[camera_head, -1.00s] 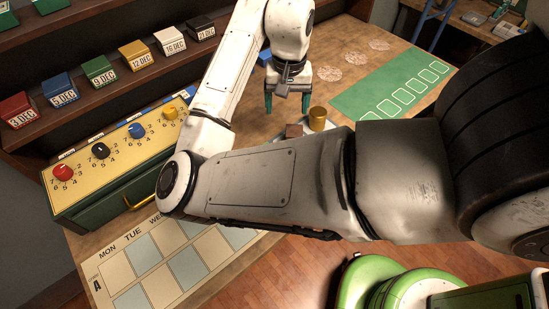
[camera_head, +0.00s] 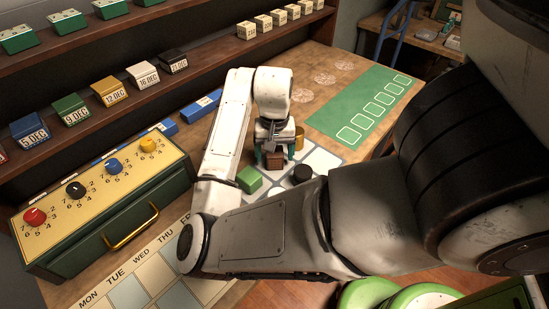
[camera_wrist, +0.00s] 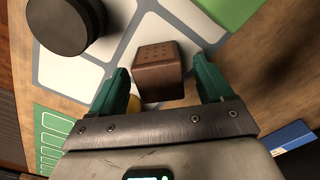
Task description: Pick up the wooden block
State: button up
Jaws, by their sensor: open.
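The wooden block (camera_head: 275,160) is a small brown cube on the white-tiled grid (camera_head: 322,160), partly hidden by my gripper in the head view. My gripper (camera_head: 274,164) points down over it with its teal fingers apart. In the wrist view the block (camera_wrist: 158,62) shows dotted marks on one face and sits between the lines of the two open fingers (camera_wrist: 162,82), with a gap on each side. I cannot tell how far down the fingers reach beside it.
A black round piece (camera_head: 301,174) and a green block (camera_head: 249,180) stand close by on the grid. A brass cylinder (camera_head: 299,137) stands just behind the gripper to the right. A green mat (camera_head: 362,112) lies farther right. A dial cabinet (camera_head: 110,205) stands left.

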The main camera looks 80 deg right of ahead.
jog(key=shift+f, duration=0.9)
jog(key=c, duration=1.1)
